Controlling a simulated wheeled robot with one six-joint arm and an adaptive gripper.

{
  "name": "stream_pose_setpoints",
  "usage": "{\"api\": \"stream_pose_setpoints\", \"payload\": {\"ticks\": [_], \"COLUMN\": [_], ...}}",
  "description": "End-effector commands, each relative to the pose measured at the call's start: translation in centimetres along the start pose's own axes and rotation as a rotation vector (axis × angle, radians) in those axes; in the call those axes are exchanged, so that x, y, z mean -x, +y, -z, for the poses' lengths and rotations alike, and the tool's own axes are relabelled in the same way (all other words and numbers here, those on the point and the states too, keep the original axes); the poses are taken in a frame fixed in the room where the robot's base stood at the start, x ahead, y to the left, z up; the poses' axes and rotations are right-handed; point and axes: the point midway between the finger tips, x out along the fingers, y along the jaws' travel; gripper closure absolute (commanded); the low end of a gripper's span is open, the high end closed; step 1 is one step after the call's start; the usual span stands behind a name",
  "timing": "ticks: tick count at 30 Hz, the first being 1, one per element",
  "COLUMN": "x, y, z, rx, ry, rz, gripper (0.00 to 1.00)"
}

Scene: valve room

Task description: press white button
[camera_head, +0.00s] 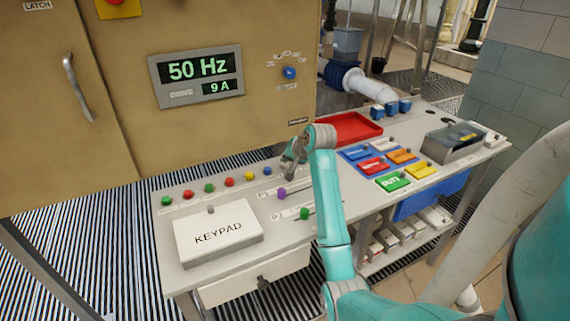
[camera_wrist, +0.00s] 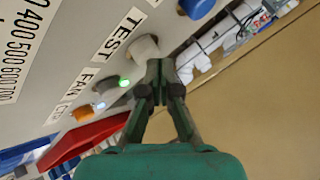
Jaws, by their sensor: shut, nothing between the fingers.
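The white button (camera_wrist: 144,48) is a round cap beside the TEST label (camera_wrist: 122,35) in the wrist view. My gripper (camera_wrist: 161,66) is shut and empty, its fingertips close by the lower right edge of the white button in the picture. I cannot tell whether they touch it. In the head view my gripper (camera_head: 287,164) is over the back of the console, at the right end of a row of coloured buttons. The white button cannot be made out there behind my gripper and arm.
A blue button (camera_wrist: 196,7) sits on one side of the white one; a green-lit control (camera_wrist: 124,82) and an orange one (camera_wrist: 82,115) on the other. The console holds a KEYPAD box (camera_head: 218,236), purple and green knobs and a red tray (camera_head: 352,128). A tan cabinet (camera_head: 130,135) stands behind.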

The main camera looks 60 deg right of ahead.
Motion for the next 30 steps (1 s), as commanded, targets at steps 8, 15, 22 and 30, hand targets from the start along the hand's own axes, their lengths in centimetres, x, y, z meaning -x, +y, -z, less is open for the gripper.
{"api": "stream_pose_setpoints", "payload": {"ticks": [8,15,22,30], "x": [-0.23,-0.38,-0.37,0.20], "y": [0.18,0.29,0.28,-0.16], "z": [-0.19,-0.31,-0.31,0.15], "rx": [0.000,0.000,0.000,0.000], "ry": [-0.001,-0.002,-0.002,0.000], "rz": [-0.001,-0.001,-0.001,0.000], "gripper": [1.00,1.00,1.00,1.00]}}
